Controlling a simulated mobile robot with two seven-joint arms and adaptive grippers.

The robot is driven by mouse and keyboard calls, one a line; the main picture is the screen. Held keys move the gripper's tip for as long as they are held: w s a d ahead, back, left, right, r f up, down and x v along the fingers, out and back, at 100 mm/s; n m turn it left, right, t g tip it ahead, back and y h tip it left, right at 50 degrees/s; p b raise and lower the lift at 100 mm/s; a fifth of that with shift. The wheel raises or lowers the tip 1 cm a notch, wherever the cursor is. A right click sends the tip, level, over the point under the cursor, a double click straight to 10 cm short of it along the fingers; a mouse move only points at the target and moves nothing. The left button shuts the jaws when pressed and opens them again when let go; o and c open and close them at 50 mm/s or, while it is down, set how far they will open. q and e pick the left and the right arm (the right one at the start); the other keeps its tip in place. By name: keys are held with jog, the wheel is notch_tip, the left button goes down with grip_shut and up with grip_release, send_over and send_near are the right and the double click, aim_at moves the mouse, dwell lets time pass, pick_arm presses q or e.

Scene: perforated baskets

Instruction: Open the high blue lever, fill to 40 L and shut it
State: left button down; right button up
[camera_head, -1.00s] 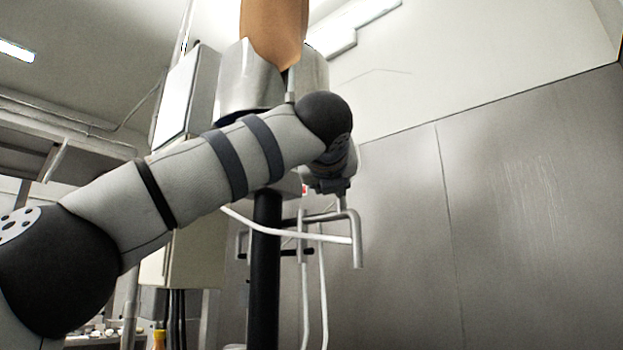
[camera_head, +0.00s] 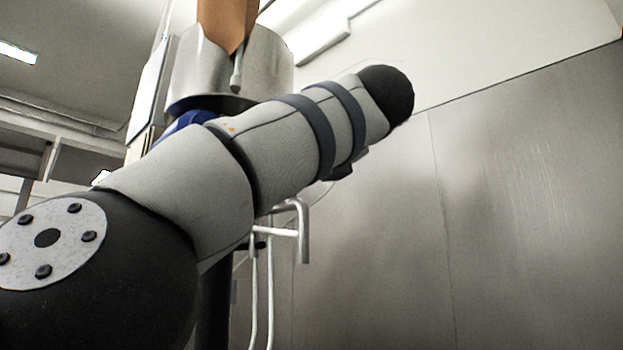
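My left arm (camera_head: 290,145) crosses the view from the lower left to the upper middle. It hides most of what lies behind it. A blue part (camera_head: 187,126) shows just above the arm, under a steel cylindrical vessel (camera_head: 228,68); I cannot tell whether it is the lever. My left gripper is hidden behind the arm, so its hold on anything does not show. My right gripper is outside the picture. No level reading in litres is visible.
An orange-brown column (camera_head: 227,22) rises from the vessel. A bent metal pipe frame (camera_head: 303,232) stands below the arm, with white tubes (camera_head: 262,295) hanging near it. A light cabinet (camera_head: 150,95) is behind on the left. A grey panelled wall (camera_head: 520,210) fills the right.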

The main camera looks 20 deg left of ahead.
pick_arm(q)
jog(key=shift+r, duration=0.15)
dwell(0.3)
jog(key=c, duration=1.3)
grip_release()
jog(key=v, duration=0.7)
jog(key=shift+d, duration=0.2)
